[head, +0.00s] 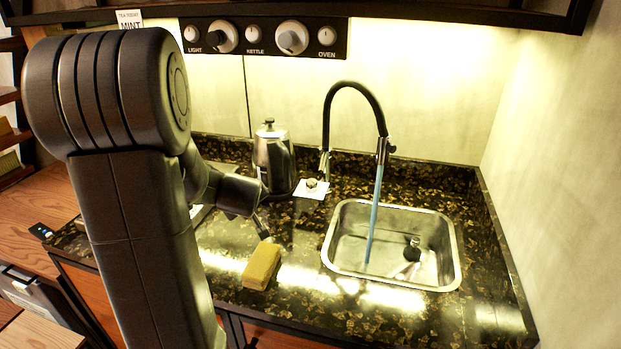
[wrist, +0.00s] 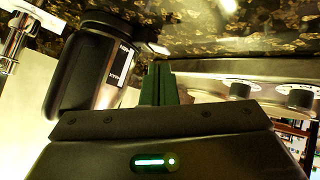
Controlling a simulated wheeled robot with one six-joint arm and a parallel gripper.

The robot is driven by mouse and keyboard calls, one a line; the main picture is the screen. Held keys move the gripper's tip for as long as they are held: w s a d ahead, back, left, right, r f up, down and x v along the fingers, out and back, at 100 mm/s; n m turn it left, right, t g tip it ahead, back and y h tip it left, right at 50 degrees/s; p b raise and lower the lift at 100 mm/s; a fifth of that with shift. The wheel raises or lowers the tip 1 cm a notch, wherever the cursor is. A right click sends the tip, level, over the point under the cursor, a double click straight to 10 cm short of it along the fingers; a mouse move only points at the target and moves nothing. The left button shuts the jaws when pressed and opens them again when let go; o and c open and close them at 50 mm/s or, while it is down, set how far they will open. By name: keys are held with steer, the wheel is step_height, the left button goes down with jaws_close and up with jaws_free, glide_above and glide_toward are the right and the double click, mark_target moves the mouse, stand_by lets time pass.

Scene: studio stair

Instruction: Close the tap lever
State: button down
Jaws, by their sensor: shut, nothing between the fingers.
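The tap (head: 350,85) has a black arched spout behind the sink, with a blue stream of water (head: 374,215) falling from it. A small metal part that looks like the lever (head: 324,164) shows at the foot of the tap. A chrome part of the tap also shows in the wrist view (wrist: 14,42), at the upper left. My gripper (head: 265,232) is shut and empty above the counter, left of the sink and apart from the tap. Its closed fingers show in the wrist view (wrist: 160,82).
The steel sink (head: 337,259) holds a dark plug-like object (head: 412,248). A kettle (head: 272,158) stands between my arm and the tap. A white card (head: 312,189) lies beside it. A yellow sponge (head: 261,266) lies below my gripper. A knob panel (head: 262,38) is on the wall.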

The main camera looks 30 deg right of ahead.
steer(key=d+n+t+h+b, duration=0.2)
steer(key=d+n+h, duration=0.2)
steer(key=d+h, duration=0.1)
steer(key=n+g+h, duration=0.1)
steer(key=n+h, duration=0.2)
steer(key=h, duration=0.3)
glide_toward(323, 161)
steer(key=w, duration=0.2)
steer(key=w+f, duration=0.1)
steer(key=w, duration=0.4)
steer(key=shift+d+f, duration=0.2)
steer(key=shift+d, duration=0.2)
steer(key=shift+s+d+r, duration=0.15)
steer(key=shift+s+d, duration=0.65)
steer(key=shift+s, duration=0.15)
steer(key=shift+s+d, duration=0.35)
steer(key=shift+s+d+b, duration=0.1)
steer(key=shift+b, duration=0.5)
